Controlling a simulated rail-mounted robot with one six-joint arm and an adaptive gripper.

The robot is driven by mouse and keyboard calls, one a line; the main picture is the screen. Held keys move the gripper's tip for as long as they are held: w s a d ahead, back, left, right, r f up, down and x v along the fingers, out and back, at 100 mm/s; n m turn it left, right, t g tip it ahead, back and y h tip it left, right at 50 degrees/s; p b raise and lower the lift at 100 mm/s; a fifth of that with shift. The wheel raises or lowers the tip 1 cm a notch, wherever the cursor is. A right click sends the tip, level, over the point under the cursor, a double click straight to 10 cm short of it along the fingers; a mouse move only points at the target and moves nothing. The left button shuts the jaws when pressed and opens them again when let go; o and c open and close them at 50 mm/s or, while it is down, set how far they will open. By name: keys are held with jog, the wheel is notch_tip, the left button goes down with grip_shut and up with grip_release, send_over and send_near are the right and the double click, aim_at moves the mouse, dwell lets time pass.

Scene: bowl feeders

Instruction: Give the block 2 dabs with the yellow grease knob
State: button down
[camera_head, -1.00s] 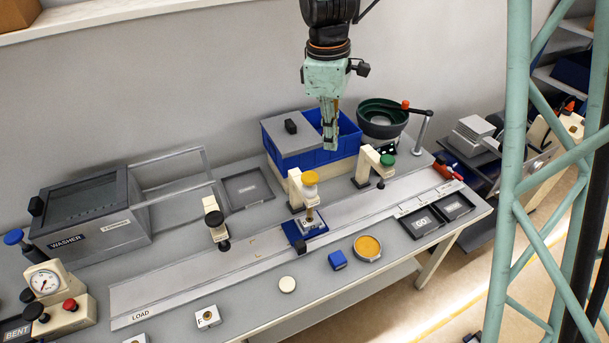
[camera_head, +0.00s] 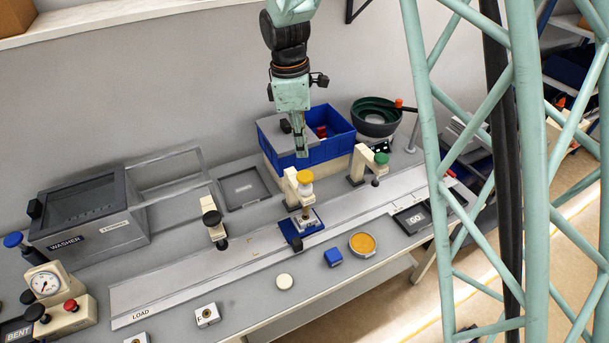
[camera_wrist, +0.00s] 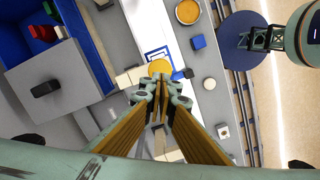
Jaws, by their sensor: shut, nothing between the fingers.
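The yellow grease knob (camera_head: 305,177) caps a cream post on the rail, left of a similar post with a green knob (camera_head: 381,158). A light block (camera_head: 306,222) sits on a blue carriage (camera_head: 287,230) on the rail, under the yellow knob's plunger. My gripper (camera_head: 302,153) points down with its fingers shut and empty, a little above the yellow knob in the head view. In the wrist view the yellow knob (camera_wrist: 159,67) shows just beyond my fingertips (camera_wrist: 161,88); I cannot tell the exact gap.
A post with a black knob (camera_head: 212,217) stands to the left. A blue bin (camera_head: 338,125) and green bowl feeder (camera_head: 375,112) stand behind. An orange-filled dish (camera_head: 362,244), a blue cube (camera_head: 334,257) and a white disc (camera_head: 284,281) lie in front. My lattice column hides the right side.

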aim_at(305, 175)
jog(key=shift+f, duration=0.1)
jog(key=shift+d+f+b, duration=0.2)
jog(key=shift+f+b, duration=0.8)
jog(key=shift+f, duration=0.7)
jog(key=shift+d+f+b, duration=0.15)
jog(key=shift+f+b, duration=0.85)
jog(key=shift+f, duration=0.65)
jog(key=shift+f, duration=0.1)
